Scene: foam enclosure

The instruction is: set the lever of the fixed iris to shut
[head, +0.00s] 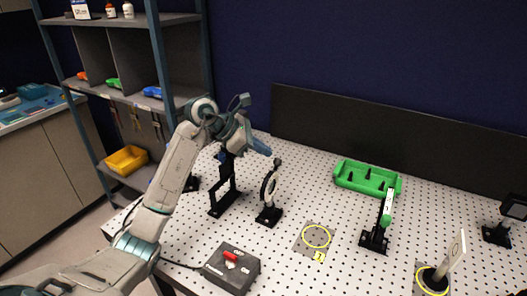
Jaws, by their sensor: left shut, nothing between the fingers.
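The iris (269,187) looks like the dark ring with a pale face on a short black post and base, left of the middle of the perforated table. A small dark knob (278,162) sticks up at its upper right; it may be the lever tip, but its setting is too small to tell. My left gripper (260,147) is shut and empty, above and slightly left of the iris, apart from it in the picture. My right gripper is not in view.
A black angled frame (222,200) stands just left of the iris. A control box with a red switch (231,269) is at the front. A green tray (367,178), a green-topped post (376,238) and a pale plate on a stand (451,255) are to the right. A yellow-ringed mat (303,246) lies between.

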